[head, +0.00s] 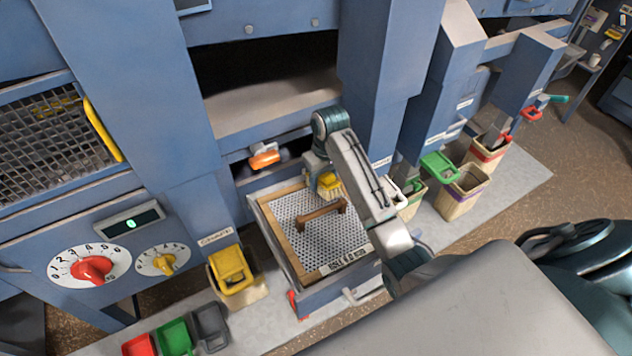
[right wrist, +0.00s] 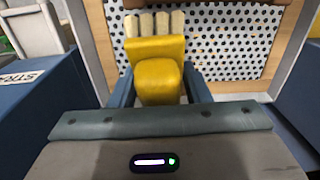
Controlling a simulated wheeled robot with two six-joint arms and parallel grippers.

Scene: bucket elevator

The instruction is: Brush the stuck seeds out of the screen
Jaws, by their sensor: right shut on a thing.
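The screen (head: 297,229) is a pale perforated plate in a wooden frame, sitting in a pulled-out blue drawer. A brown bar-shaped handle (head: 322,212) stands on its middle. My right gripper (head: 325,178) is over the screen's far right edge, shut on a yellow brush (head: 330,185). In the right wrist view the brush (right wrist: 158,55) is between the fingers, with its pale bristle tufts (right wrist: 155,23) toward the screen (right wrist: 222,42). I cannot tell whether the bristles touch it. My left gripper is out of view.
The blue machine has an orange knob (head: 264,158) above the drawer and a red dial (head: 92,269) at left. A yellow scoop-like container (head: 231,270) stands left of the drawer. Bins with green (head: 440,167) and other coloured parts stand at right. Small red, green and grey containers (head: 174,337) are at front left.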

